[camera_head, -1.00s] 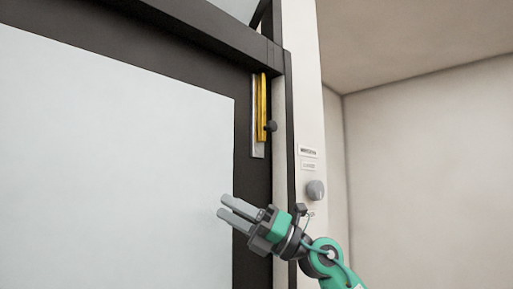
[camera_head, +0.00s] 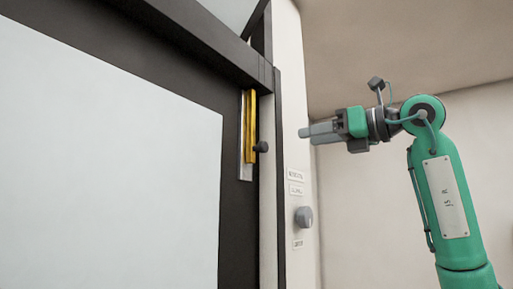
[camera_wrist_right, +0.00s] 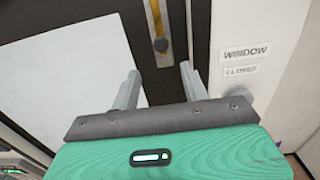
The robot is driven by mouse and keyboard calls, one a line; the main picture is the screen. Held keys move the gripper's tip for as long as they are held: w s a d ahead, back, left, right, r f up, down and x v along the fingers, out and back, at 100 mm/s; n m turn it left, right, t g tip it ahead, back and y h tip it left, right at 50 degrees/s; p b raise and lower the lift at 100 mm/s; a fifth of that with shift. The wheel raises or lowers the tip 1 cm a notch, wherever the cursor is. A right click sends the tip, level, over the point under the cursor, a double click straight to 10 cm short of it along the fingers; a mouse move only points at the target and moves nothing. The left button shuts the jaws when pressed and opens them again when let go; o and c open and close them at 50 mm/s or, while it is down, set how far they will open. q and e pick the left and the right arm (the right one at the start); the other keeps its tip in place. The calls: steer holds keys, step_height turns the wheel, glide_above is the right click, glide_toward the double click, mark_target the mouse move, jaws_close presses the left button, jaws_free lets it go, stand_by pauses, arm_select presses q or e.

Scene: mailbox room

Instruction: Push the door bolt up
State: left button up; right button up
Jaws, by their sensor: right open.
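The door bolt (camera_head: 250,127) is a yellow bar on a pale metal plate, upright near the top right edge of the dark door frame. Its dark round knob (camera_head: 261,147) sticks out at the bar's lower right. In the right wrist view the knob (camera_wrist_right: 161,44) shows beyond the fingers, between their lines. My right gripper (camera_head: 303,132) is to the right of the knob in the head view, apart from it and at nearly the same height. Its fingers (camera_wrist_right: 158,82) are spread with nothing between them. My left gripper is not in view.
A grey round dial (camera_head: 304,216) sits on the white post below the bolt's level, with small labels (camera_head: 295,182) above it. The door's large pale panel (camera_head: 100,160) fills the left. The space right of the post is free apart from my arm.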

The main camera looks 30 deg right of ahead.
mark_target(266, 145)
steer(key=p+x, duration=0.5)
steer(key=x, duration=0.7)
steer(key=shift+w+r, duration=0.15)
steer(key=shift+w, duration=0.1)
steer(key=shift+w+a+p, duration=0.15)
steer(key=shift+w+p, duration=0.2)
steer(key=shift+w, duration=0.2)
